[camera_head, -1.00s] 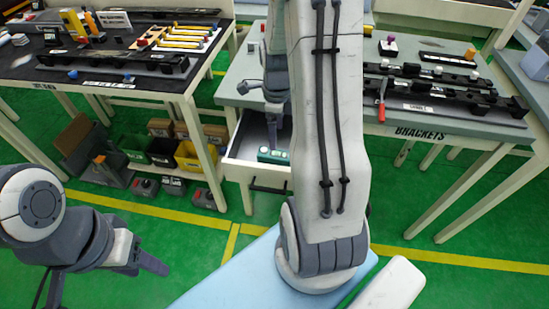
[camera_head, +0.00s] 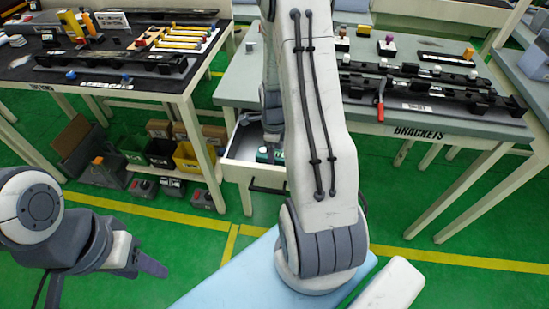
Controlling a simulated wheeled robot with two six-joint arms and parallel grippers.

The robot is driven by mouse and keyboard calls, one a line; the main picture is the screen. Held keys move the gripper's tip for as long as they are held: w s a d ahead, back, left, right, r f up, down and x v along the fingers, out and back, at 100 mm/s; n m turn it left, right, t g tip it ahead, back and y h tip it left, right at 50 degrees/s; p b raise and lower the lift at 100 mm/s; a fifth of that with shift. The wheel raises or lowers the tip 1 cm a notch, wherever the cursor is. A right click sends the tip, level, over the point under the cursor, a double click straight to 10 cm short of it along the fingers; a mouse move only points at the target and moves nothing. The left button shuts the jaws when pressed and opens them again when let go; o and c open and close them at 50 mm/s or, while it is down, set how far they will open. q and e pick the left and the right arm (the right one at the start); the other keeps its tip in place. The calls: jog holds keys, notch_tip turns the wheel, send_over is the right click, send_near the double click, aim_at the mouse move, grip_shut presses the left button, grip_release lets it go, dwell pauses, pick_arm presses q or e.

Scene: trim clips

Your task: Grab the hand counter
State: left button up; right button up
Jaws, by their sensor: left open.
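I cannot pick out the hand counter with certainty. A small teal item (camera_head: 264,155) lies in the open white drawer (camera_head: 238,171) under the middle bench, partly hidden by my right arm. My right arm crosses the middle of the view and reaches down to the drawer. Its gripper (camera_head: 271,133) is just above the teal item, dark and mostly covered by the arm, so its jaws and any contact cannot be made out. My left gripper (camera_head: 150,264) is at the lower left, open and empty over the green floor, far from the drawer.
The left bench (camera_head: 120,68) carries black rails and yellow-handled tools. The brackets bench (camera_head: 370,122) at right holds black rails and a red-handled tool (camera_head: 380,100). Bins, including a yellow one (camera_head: 188,163), stand under the left bench. The front floor is clear.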

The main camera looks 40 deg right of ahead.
grip_shut()
jog(key=shift+r, duration=0.1)
